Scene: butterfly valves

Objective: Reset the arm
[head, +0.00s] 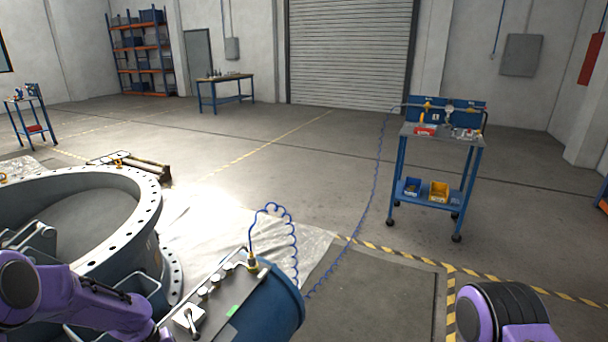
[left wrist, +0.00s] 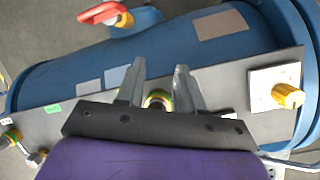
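My left arm (head: 90,300) comes in at the lower left of the head view; its gripper is not visible there. In the left wrist view my left gripper (left wrist: 160,68) has its two grey fingers spread apart, over a grey panel (left wrist: 70,122) on a blue cylinder (left wrist: 60,75). A round yellow-green fitting (left wrist: 157,99) shows between the fingers near their base; I cannot tell whether they touch it. My right arm (head: 505,315) shows at the lower right of the head view, with its gripper out of view.
The blue cylinder (head: 287,302) stands low in the middle, with a coiled blue hose (head: 294,235). A large grey flanged valve ring (head: 150,200) is at left. A blue tool cart (head: 400,165) stands at right. A red handle (left wrist: 103,13) sits on the cylinder. The floor beyond is mostly open.

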